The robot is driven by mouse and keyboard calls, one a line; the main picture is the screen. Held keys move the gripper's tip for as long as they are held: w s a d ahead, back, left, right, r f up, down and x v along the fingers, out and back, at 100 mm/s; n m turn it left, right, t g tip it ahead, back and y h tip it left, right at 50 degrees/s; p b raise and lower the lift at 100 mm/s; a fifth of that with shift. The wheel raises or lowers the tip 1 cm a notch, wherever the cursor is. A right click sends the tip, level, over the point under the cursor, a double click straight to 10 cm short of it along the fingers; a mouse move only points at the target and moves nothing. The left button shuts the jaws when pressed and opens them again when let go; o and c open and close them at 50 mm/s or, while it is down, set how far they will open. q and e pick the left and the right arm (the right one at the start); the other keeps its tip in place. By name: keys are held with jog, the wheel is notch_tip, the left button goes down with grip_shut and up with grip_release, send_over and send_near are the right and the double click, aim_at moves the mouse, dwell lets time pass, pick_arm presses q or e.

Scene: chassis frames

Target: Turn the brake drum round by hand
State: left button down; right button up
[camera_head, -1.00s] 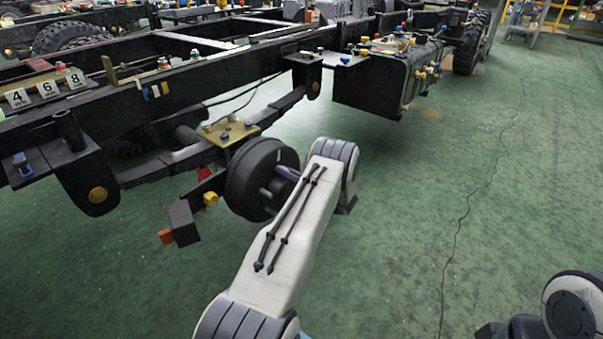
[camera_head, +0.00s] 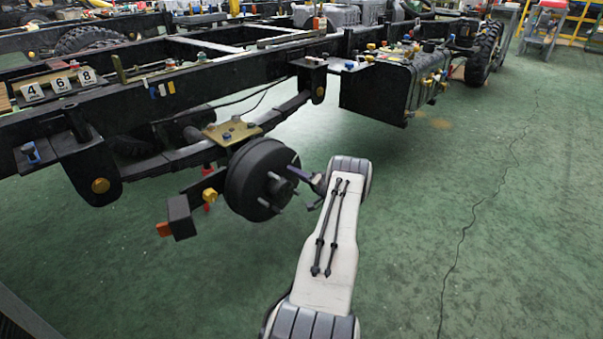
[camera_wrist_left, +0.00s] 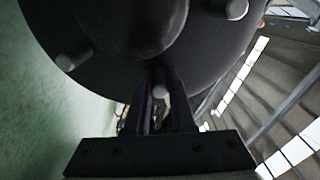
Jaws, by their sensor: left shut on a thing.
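The black brake drum (camera_head: 246,180) sits at the end of the axle under the truck chassis, with several short metal studs standing out of its face. My left gripper (camera_head: 293,172) reaches its face from the right. In the left wrist view the drum face (camera_wrist_left: 205,60) fills the upper middle, with a round hub above the fingers. There my left gripper (camera_wrist_left: 160,95) has its two dark fingers on either side of one stud (camera_wrist_left: 160,86) near the rim, shut on it. My right gripper is not in view.
The chassis rail (camera_head: 225,80) runs above the drum, with a leaf spring (camera_head: 190,155) behind it. A dark block with an orange end (camera_head: 180,216) hangs left of the drum. A black tank (camera_head: 385,90) hangs farther right.

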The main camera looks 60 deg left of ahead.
pick_arm(q)
jog(key=shift+w+f, duration=0.15)
dwell(0.4)
jog(key=c, duration=0.8)
grip_release()
jog(key=shift+o, duration=0.2)
jog(key=shift+d, duration=0.1)
jog(key=p+v, duration=0.4)
jog(key=v, duration=0.6)
